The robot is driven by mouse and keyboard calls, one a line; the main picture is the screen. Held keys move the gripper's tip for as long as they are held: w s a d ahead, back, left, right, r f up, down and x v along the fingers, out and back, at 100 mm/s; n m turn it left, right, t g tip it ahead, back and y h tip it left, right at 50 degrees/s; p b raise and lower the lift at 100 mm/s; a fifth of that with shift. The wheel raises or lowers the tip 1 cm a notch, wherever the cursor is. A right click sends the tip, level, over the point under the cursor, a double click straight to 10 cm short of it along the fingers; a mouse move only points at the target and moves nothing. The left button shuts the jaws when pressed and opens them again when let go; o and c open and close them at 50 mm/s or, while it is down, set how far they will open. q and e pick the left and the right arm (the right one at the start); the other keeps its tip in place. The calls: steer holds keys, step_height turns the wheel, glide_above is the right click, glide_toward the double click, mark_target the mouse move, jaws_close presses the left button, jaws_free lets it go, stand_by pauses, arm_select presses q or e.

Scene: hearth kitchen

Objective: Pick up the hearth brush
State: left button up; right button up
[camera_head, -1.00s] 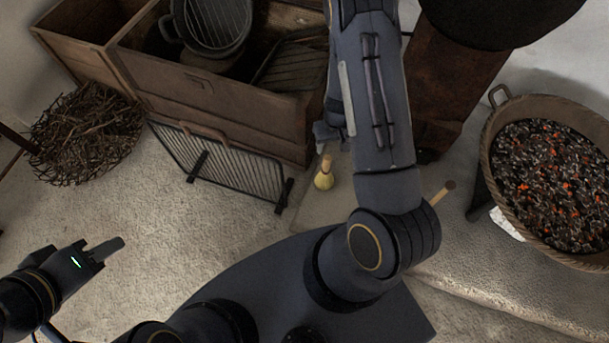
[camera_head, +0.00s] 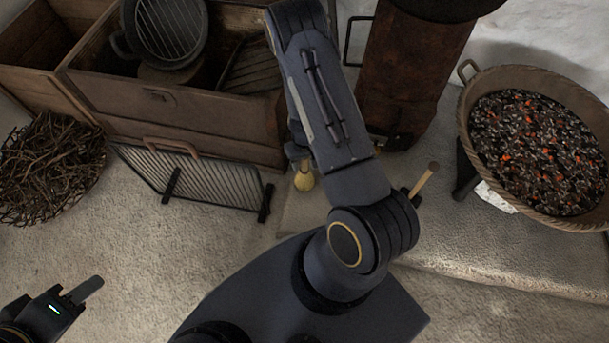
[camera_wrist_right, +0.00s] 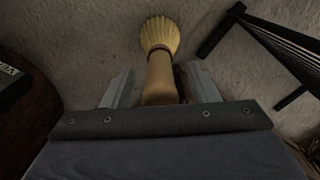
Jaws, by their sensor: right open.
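The hearth brush (camera_head: 304,179) stands or lies on the stone slab below the wooden crate, its pale yellow bristles showing beside my right forearm. In the right wrist view its fanned bristles (camera_wrist_right: 160,36) point away and its pale handle (camera_wrist_right: 160,80) lies between the jaws of my right gripper (camera_wrist_right: 160,90). These jaws are open, with a gap visible at the left of the handle; contact on the right is unclear. In the head view my arm hides most of that gripper. My left gripper (camera_head: 82,291) is at the lower left, away from the brush; its jaw opening is unclear.
A wire grate (camera_head: 195,178) leans before the wooden crate (camera_head: 180,110). A twig bundle (camera_head: 50,170) is at left. A wooden-handled tool (camera_head: 425,180) is right of my arm. A basin of glowing embers (camera_head: 535,150) stands at right.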

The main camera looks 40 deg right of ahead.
steer(key=shift+c, duration=0.4)
steer(key=c, duration=1)
